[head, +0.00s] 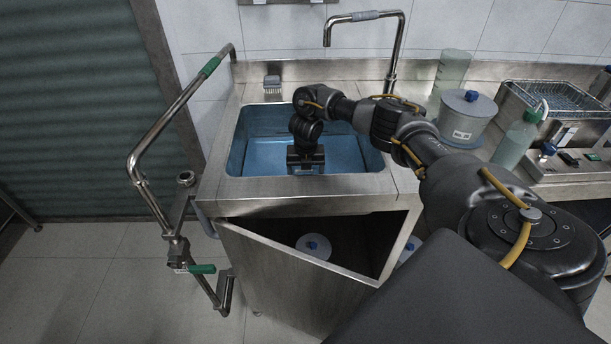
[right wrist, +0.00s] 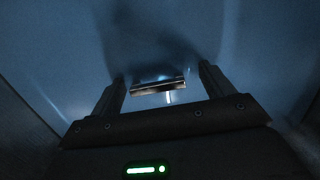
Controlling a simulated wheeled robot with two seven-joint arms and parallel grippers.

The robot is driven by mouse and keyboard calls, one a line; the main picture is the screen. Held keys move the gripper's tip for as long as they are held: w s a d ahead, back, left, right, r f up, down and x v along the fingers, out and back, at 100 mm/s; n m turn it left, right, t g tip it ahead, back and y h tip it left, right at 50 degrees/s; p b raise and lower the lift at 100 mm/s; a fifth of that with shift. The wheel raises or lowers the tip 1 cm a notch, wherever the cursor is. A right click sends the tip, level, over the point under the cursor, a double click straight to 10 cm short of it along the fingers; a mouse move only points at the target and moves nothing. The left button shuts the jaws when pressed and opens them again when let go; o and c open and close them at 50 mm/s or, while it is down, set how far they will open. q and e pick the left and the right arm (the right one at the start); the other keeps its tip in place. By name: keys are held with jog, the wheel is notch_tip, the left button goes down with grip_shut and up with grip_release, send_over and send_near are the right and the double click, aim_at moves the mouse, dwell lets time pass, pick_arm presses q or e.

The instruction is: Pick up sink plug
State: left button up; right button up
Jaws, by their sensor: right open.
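My right gripper (head: 305,170) reaches down into the blue-lit basin of the sink (head: 232,170) in the head view. In the right wrist view the two fingers of my right gripper (right wrist: 162,78) stand apart. A small metallic piece, which looks like the sink plug (right wrist: 158,87), shows between the fingers, with a bright narrow part below it. I cannot tell whether a finger touches it. In the head view the plug is not made out, as the gripper and arm cover that spot. My left gripper is not in view.
The basin walls surround my right gripper. A tall faucet (head: 396,52) stands behind the sink. A lidded tub (head: 466,117) and a green bottle (head: 516,140) stand on the right. A cabinet door (head: 285,275) hangs below.

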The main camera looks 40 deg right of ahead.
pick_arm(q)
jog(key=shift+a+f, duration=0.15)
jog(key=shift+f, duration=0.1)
pick_arm(e)
jog(key=shift+f, duration=0.2)
jog(key=c, duration=1.1)
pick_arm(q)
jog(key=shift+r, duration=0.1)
pick_arm(e)
jog(key=shift+r, duration=0.1)
jog(key=shift+a+r+p, duration=0.15)
jog(key=shift+r+p, duration=0.45)
notch_tip(320, 180, up, 3)
jog(key=shift+w+f+p, duration=0.1)
jog(key=shift+f+p, duration=0.05)
jog(key=shift+p, duration=1.1)
pick_arm(q)
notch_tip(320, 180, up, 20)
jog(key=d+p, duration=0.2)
jog(key=p, duration=1.5)
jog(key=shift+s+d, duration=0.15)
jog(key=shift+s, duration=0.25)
pick_arm(e)
jog(key=s+d+r, duration=0.3)
jog(key=s+r, duration=0.6)
jog(key=s, duration=0.4)
jog(key=shift+s+d+r, duration=0.25)
jog(key=shift+d, duration=0.05)
